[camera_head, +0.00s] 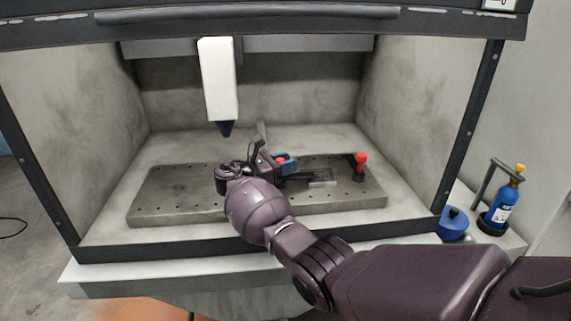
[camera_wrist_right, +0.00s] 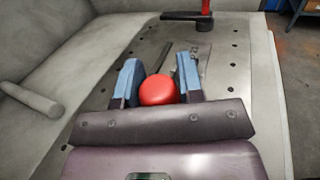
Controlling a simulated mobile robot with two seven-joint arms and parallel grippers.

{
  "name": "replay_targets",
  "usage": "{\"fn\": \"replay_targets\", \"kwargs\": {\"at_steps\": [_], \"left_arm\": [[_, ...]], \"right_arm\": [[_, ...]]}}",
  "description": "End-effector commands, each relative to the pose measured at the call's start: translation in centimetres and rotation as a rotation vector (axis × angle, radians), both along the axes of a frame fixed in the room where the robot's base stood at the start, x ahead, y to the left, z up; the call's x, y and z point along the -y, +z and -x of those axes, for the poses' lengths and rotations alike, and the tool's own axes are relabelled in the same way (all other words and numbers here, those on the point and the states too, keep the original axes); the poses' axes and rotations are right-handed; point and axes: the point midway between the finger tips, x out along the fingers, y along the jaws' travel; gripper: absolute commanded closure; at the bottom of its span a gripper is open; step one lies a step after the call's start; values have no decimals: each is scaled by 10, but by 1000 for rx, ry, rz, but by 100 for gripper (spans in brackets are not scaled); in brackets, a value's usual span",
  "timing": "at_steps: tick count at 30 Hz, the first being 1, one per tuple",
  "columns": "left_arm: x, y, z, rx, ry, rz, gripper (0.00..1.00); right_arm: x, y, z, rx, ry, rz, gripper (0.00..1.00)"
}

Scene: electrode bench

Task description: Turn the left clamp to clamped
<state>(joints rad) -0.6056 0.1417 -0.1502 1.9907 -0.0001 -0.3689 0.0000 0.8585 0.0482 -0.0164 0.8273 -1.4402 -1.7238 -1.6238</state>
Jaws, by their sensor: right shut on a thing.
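My right gripper (camera_head: 278,163) reaches over the metal plate from the front right. In the right wrist view its two blue fingers (camera_wrist_right: 159,78) stand on either side of a round red knob (camera_wrist_right: 158,91), shut on it. This knob belongs to the left clamp; a bit of its red also shows in the head view (camera_head: 281,159). A dark bar runs from behind the knob along the plate. The rest of the left clamp is mostly hidden by my gripper and hand. My left gripper is not in view.
The right clamp (camera_head: 360,168) stands at the plate's right end with its red knob up; it also shows in the wrist view (camera_wrist_right: 188,17). A white tool head (camera_head: 218,80) hangs above the perforated plate (camera_head: 155,200). A blue bottle (camera_head: 502,205) stands outside, right.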

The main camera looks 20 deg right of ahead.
Motion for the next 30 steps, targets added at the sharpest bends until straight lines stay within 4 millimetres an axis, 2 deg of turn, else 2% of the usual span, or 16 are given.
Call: {"fn": "replay_targets", "kwargs": {"at_steps": [8, 9, 13, 23, 26, 30], "left_arm": [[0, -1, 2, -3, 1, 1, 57], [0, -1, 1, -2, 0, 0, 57], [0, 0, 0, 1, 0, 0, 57], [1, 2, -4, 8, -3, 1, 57], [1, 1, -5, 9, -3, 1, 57], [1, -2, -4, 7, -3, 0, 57]], "right_arm": [[1, -1, 0, -1, -2, -1, 100], [1, -1, 0, -1, -2, -1, 59], [1, 0, 0, -1, -1, -1, 39], [-2, 0, 0, -1, 0, -1, 39], [-10, -1, 1, -1, 1, -1, 39], [-32, -1, 2, -1, 2, -2, 39]]}}
